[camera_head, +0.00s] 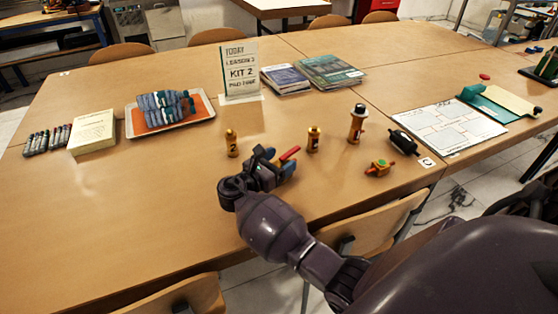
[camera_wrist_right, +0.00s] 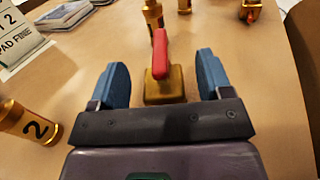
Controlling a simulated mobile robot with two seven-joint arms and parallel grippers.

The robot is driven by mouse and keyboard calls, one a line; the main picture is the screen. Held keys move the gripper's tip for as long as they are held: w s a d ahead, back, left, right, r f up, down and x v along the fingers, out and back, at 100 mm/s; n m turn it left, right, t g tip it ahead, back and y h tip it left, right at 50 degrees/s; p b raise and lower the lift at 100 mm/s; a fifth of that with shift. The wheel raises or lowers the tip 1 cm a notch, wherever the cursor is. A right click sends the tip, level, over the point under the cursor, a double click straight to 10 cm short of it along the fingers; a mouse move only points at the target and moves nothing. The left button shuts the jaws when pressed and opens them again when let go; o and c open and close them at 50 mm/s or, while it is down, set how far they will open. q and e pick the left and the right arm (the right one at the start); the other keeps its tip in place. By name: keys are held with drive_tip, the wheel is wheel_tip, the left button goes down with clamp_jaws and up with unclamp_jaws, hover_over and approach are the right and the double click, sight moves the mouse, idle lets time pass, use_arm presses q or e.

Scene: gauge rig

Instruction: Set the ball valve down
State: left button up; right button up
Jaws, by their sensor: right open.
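The ball valve has a brass body (camera_wrist_right: 165,88) and a red lever handle (camera_wrist_right: 160,54). In the right wrist view it is between the two blue fingers of my right gripper (camera_wrist_right: 161,76), with a gap on each side. My right gripper is open. In the head view this gripper (camera_head: 282,165) is low over the table's near part, and the red handle (camera_head: 290,153) shows at its fingers. The valve's body is mostly hidden there. The valve appears to rest on the tabletop, though its underside is hidden. My left gripper is not in view.
A brass cylinder marked 2 (camera_head: 232,143) stands left of the gripper. Another brass cylinder (camera_head: 313,139) and a taller brass piece (camera_head: 356,124) stand beyond it. A small brass fitting (camera_head: 379,167) and black cylinder (camera_head: 404,142) lie right. The table's left-front area is clear.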

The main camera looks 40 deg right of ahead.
drive_tip(key=shift+r, duration=0.2)
drive_tip(key=a, duration=0.4)
drive_tip(key=s+a, duration=0.1)
drive_tip(key=shift+a+p, duration=0.35)
drive_tip(key=shift+a, duration=0.05)
drive_tip(key=shift+s+a, duration=0.1)
drive_tip(key=shift+a, duration=0.75)
